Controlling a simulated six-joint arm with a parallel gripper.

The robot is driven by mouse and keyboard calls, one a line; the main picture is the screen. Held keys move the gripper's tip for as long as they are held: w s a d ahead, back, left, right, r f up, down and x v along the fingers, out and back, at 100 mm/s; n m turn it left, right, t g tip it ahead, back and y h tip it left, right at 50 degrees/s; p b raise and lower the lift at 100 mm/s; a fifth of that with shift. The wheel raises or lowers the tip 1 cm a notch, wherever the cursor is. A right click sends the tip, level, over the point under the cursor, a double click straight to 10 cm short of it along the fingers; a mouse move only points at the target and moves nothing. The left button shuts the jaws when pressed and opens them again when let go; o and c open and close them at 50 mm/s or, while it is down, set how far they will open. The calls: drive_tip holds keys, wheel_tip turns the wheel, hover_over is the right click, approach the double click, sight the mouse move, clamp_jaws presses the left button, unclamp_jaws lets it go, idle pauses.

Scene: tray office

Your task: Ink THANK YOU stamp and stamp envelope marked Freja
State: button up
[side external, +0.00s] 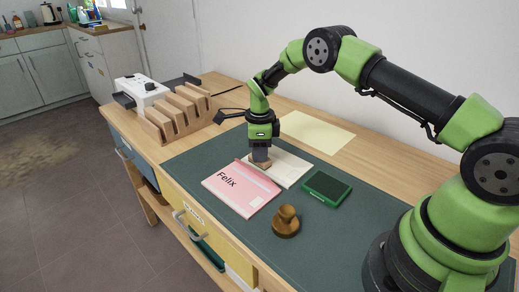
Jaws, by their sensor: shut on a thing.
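My gripper (261,153) points down and is shut on a wooden stamp (261,164), of which only the lower block shows. The stamp is over the left part of a cream envelope (287,170); I cannot tell whether it touches. No name is readable on that envelope. A pink envelope (240,194) marked Felix lies in front of it, on the left. A green ink pad (326,188) with a dark surface lies open to the right. Another wooden stamp (286,222) with a round knob stands upright in front. No stamp wording is readable.
A dark green mat (350,220) covers the desk's front. A pale yellow sheet (318,132) lies behind the cream envelope. A slotted wooden rack (178,116) and a white device (143,90) stand at the left. The mat is clear right of the standing stamp.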

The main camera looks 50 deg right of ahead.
drive_tip(key=shift+r, duration=3.5)
